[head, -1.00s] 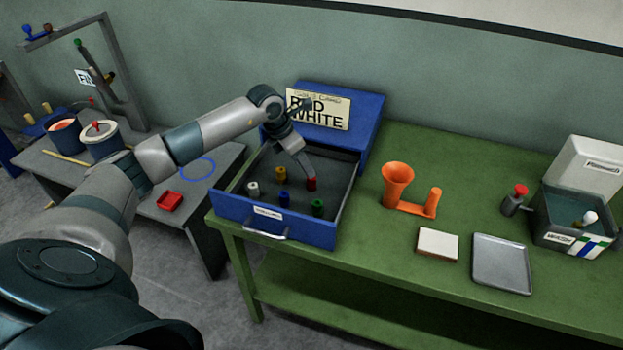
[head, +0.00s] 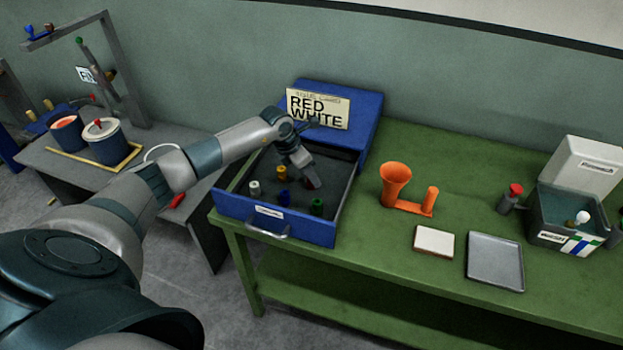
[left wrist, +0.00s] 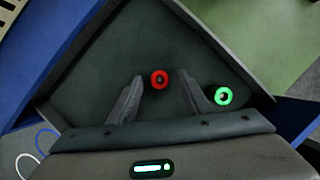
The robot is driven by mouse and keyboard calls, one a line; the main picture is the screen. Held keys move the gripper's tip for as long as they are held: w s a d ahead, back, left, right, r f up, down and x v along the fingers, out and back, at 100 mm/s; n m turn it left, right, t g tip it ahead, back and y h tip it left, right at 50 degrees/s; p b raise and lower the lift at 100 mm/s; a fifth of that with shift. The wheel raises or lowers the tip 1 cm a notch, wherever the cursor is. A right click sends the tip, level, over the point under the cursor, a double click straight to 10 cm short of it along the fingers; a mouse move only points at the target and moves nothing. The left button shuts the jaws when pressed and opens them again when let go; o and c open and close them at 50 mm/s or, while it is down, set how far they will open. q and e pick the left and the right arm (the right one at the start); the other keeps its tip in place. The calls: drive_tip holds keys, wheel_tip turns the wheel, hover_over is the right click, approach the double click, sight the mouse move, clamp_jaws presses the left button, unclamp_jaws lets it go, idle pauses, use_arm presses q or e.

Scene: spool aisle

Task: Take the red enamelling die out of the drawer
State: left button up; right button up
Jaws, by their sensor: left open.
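The red enamelling die (left wrist: 159,79) stands upright in the open blue drawer (head: 265,222), its round top with a dark centre showing in the left wrist view. In the head view only a sliver of red shows beside my left gripper (head: 308,178). My left gripper (left wrist: 160,84) is open, pointing down into the drawer, with a finger on each side of the red die in the wrist picture. I cannot tell whether the fingers are level with the die or still above it. My right gripper is in neither view.
White (head: 254,188), yellow (head: 281,173), blue (head: 285,198) and green (head: 317,206) dies stand in the drawer; the green die (left wrist: 223,96) is just outside one finger. A RED WHITE card (head: 318,110) leans on the cabinet. An orange funnel stand (head: 397,185) is to the right.

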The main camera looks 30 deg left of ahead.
use_arm(q)
drive_tip(key=shift+p+x, duration=0.35)
drive_tip(key=shift+x, duration=1.05)
clamp_jaws()
